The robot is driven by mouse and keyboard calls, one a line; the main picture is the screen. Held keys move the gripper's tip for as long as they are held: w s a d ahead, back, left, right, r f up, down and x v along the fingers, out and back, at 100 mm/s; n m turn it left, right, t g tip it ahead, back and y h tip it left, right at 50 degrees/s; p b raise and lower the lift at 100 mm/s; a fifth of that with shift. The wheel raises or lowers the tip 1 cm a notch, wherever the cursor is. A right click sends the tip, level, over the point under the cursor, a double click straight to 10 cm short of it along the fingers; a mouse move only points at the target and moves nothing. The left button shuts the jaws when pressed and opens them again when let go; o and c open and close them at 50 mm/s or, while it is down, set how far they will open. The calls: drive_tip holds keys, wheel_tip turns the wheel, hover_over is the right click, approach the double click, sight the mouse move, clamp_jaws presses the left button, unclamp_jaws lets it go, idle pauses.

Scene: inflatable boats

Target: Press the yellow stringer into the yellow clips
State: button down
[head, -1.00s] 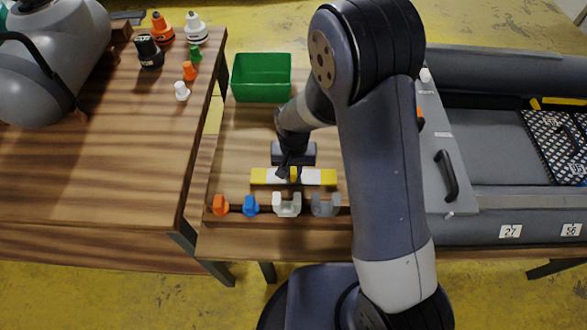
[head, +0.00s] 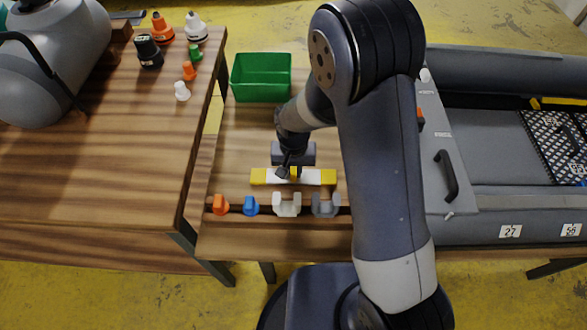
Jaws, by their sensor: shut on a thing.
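The stringer (head: 313,177) is a straight white bar with yellow ends and some yellow near its middle. It lies left to right over the small wooden table, and I cannot tell whether it is raised or resting on something. My gripper (head: 288,172) points down at the middle of the bar and is shut on it, hiding part of it. I cannot make out separate yellow clips; the bar and gripper may cover them. A dark grey block (head: 308,153) sits just behind the bar.
In front stands a row of an orange piece (head: 220,204), a blue piece (head: 250,205), a white U-shaped clip (head: 287,205) and a grey U-shaped clip (head: 326,205). A green bin (head: 261,78) is behind. The grey boat (head: 482,150) lies right.

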sight(294, 168)
drive_tip(key=shift+r+p, duration=2.45)
drive_tip(key=shift+r, duration=1.1)
